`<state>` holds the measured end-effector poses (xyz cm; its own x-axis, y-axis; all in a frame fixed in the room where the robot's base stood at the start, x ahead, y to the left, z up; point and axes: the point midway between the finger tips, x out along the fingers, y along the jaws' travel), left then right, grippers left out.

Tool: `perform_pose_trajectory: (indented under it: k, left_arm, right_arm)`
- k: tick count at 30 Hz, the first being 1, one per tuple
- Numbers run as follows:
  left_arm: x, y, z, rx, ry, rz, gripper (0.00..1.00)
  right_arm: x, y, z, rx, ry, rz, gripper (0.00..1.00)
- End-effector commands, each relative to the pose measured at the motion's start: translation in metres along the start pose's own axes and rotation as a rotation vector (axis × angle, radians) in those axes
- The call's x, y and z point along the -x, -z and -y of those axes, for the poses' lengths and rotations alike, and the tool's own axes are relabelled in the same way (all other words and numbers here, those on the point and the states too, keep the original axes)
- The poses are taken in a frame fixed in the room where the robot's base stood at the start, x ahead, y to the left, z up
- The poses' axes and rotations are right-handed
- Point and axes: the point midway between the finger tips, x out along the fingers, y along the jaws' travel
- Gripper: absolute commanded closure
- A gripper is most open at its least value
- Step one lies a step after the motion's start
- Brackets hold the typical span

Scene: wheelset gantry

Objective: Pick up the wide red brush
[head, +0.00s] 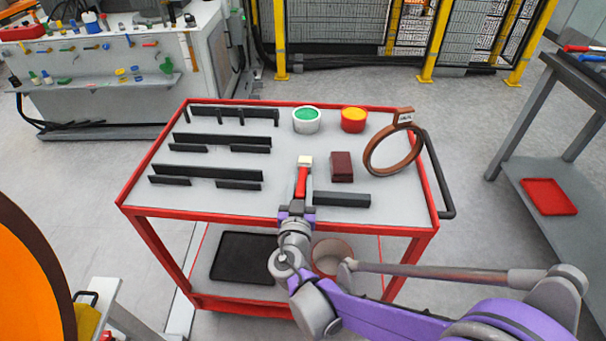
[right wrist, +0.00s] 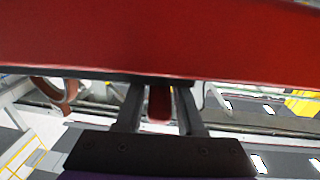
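The wide red brush (head: 302,182) is on the grey top of the red-framed cart, near its front middle. Its pale bristle end points away from me and its red handle points toward me. My right gripper (head: 298,192) is at the handle, with a finger on each side of it. In the right wrist view a red handle end (right wrist: 160,103) shows between the two grey fingers (right wrist: 160,112), with a narrow gap on each side, so the gripper looks open around it. A broad red surface fills the top of that view; I cannot tell what it is. My left gripper is not in view.
A dark bar (head: 341,198) lies just right of my gripper. A dark red block (head: 341,167), a brown ring (head: 371,160), a green-topped pot (head: 307,121) and a yellow-topped pot (head: 353,121) stand beyond. Several dark strips (head: 207,171) stand at left. The cart's front left is clear.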

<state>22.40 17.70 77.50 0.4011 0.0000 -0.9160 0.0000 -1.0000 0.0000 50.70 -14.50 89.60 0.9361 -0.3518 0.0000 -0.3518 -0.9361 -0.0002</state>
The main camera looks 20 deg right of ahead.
Motion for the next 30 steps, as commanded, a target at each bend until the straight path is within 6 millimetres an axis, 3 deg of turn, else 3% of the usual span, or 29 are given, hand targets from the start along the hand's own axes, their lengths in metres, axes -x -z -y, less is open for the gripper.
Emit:
perform_pose_trajectory:
  k: [1,6,19,30]
  left_arm:
    - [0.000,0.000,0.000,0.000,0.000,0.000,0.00]
    - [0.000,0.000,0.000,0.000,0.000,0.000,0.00]
    - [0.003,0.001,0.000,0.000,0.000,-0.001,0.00]
    - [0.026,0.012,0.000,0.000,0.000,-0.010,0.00]
  right_arm:
    - [0.000,0.000,0.000,0.000,0.000,0.000,0.73]
    - [0.000,0.000,0.000,0.000,0.000,0.000,1.00]
    - [0.000,0.006,0.000,0.000,0.000,0.000,1.00]
    - [0.001,0.076,0.000,0.000,0.000,-0.001,1.00]
